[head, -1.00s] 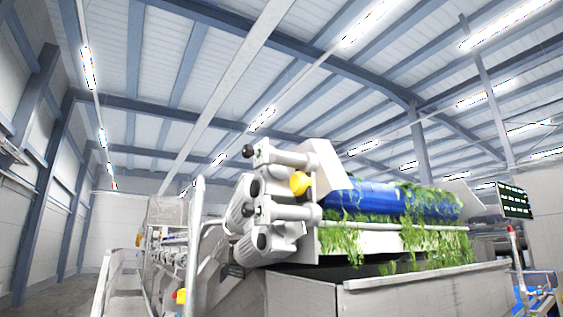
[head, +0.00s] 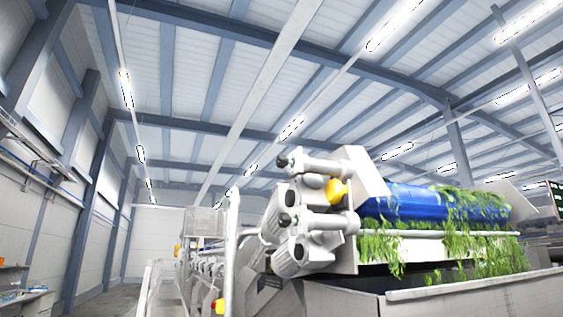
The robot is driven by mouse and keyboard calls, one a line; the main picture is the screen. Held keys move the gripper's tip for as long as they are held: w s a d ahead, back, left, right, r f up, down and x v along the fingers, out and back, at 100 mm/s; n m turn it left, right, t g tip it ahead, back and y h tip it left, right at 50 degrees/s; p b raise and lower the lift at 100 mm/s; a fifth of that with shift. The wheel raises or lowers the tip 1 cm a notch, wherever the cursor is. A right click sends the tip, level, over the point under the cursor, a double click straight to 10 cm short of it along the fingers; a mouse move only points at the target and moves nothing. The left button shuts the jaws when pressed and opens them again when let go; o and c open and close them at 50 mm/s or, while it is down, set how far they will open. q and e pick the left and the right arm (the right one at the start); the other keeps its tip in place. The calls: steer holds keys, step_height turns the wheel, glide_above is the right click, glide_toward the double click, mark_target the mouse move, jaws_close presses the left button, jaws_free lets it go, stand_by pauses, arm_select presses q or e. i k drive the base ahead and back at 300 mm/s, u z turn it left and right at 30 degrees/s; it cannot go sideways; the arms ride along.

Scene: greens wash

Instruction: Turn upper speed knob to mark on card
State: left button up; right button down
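A drive unit of grey cylindrical housings sits at the left end of a blue roller (head: 408,205). A small dark knob (head: 282,161) is on the end of its upper housing. A second dark knob (head: 284,219) is on the lower one. I cannot tell for sure whether the upper one is the speed knob. No mark or card can be made out. Neither of my grippers is in view.
Leafy greens (head: 490,245) hang over the roller and the pale ledge below it. A metal tank wall (head: 480,302) stands in front. A yellow rounded part (head: 336,191) sits on the drive unit. An upright metal post (head: 231,255) stands left of it. A shelf (head: 22,300) is at far left.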

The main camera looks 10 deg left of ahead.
mark_target(283, 161)
steer(key=z, duration=4.55)
steer(key=k, duration=1.7)
steer(key=u, duration=0.35)
steer(key=k, duration=1.4)
